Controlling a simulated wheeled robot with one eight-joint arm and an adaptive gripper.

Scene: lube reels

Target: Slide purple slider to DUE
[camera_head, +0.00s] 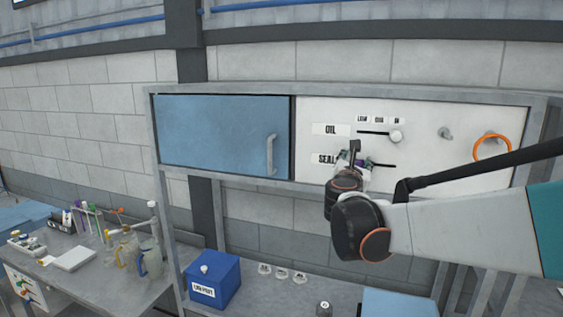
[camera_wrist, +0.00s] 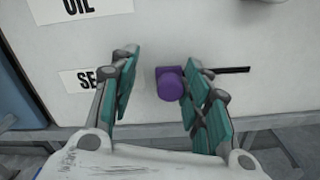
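The right finger is close to the knob, and a wider gap is on the left; I cannot tell whether either touches. In the head view my gripper (camera_head: 355,158) is at the SEAL row and mostly hides the slider. The slot (camera_head: 383,165) runs out to its right. No DUE mark shows clearly beside this slot.
Above, the OIL row (camera_head: 331,129) has a white knob (camera_head: 396,137) under several small tags (camera_head: 379,121). A grey knob (camera_head: 445,133) and an orange ring (camera_head: 492,147) are farther right. A blue cabinet door (camera_head: 215,135) is left. A blue box (camera_head: 213,280) stands on the bench below.

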